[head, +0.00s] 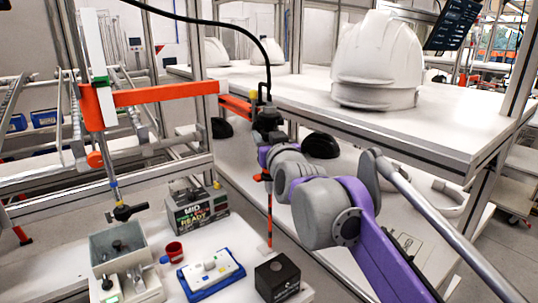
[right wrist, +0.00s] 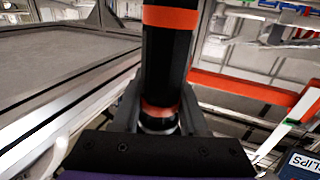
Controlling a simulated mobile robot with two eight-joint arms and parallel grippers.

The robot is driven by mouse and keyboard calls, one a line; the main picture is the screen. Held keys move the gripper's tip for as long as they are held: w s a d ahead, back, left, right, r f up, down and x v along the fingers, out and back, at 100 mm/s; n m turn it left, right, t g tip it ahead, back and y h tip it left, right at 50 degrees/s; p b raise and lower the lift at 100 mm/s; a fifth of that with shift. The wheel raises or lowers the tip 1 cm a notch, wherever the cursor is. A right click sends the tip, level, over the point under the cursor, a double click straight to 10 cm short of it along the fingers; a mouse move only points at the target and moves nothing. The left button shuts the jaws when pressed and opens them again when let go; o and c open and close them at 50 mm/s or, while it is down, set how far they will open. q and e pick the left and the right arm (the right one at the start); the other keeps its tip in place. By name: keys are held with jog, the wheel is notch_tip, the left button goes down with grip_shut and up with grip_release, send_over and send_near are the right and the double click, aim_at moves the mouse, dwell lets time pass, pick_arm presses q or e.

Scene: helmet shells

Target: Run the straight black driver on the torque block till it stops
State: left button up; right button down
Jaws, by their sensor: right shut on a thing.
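The straight black driver (head: 268,124) hangs upright from a black cable in the head view. My right gripper (head: 266,152) is shut around its body. In the right wrist view the driver (right wrist: 165,65) is a black cylinder with orange bands, rising between the fingers of my right gripper (right wrist: 160,122). A thin orange-red shaft (head: 270,215) shows below the gripper. The torque block, seemingly the black cube (head: 277,279) with white lettering, stands on the bench at the front. The shaft's lower end appears above and behind the cube, apart from it. My left gripper is not in view.
On the bench are a blue-edged tray (head: 211,273), a red cup (head: 174,252), a grey bin (head: 120,247) and a printed box (head: 197,207). Another tool (head: 128,211) hangs from an orange arm. White helmets (head: 378,60) stand on the upper shelf.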

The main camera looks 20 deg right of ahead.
jog(key=s+a, duration=0.1)
jog(key=s, duration=0.8)
jog(key=shift+s+b, duration=0.2)
jog(key=shift+b, duration=0.15)
notch_tip(320, 180, down, 5)
jog(key=b, duration=0.2)
jog(key=shift+f+b, duration=0.2)
jog(key=shift+b, duration=0.1)
jog(key=shift+f+b, duration=0.85)
jog(key=shift+f, duration=1.25)
